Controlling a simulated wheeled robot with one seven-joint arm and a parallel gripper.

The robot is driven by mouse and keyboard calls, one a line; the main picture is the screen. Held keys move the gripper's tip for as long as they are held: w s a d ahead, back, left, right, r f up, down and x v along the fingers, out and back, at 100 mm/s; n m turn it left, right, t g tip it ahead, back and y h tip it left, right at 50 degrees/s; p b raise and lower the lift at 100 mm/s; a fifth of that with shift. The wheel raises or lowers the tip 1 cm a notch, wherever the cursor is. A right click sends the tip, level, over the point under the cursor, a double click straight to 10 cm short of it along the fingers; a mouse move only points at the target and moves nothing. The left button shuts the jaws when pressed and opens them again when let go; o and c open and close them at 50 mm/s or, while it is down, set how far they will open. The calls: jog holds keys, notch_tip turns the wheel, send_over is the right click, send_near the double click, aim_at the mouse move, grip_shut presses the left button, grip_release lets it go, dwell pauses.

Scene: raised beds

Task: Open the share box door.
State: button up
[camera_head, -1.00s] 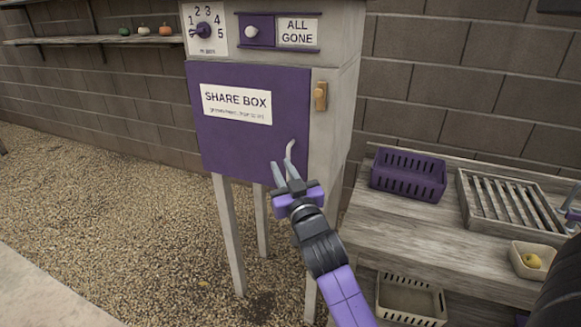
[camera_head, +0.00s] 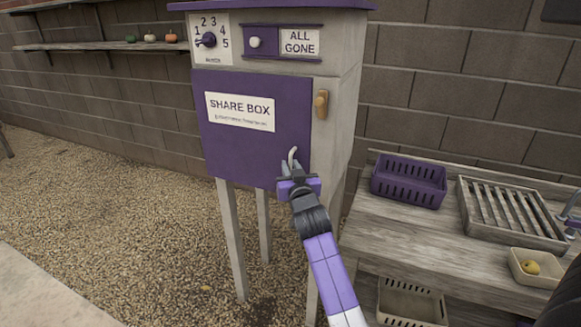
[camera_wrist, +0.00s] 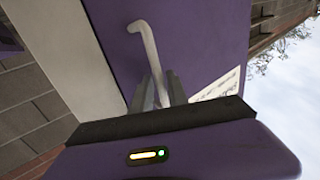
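The share box (camera_head: 340,130) is a grey cabinet on legs with a purple door (camera_head: 222,145) on its front. The door looks closed and bears a white "SHARE BOX" label (camera_head: 240,111). A pale bent handle (camera_head: 292,154) sticks out near the door's lower right corner. My gripper (camera_head: 290,167) is at this handle. In the wrist view the handle (camera_wrist: 149,47) runs down between the two fingers (camera_wrist: 158,92), one on each side. The fingers look apart, with a small gap beside the handle. Any contact is hard to make out.
A wooden latch (camera_head: 321,104) is on the box's right side. Above the door are a number dial (camera_head: 208,40) and an "ALL GONE" slider (camera_head: 256,42). A slatted bench (camera_head: 440,235) with a purple basket (camera_head: 408,182) stands at right. Gravel lies open at left.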

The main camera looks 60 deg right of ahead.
grip_shut()
dwell(1.5)
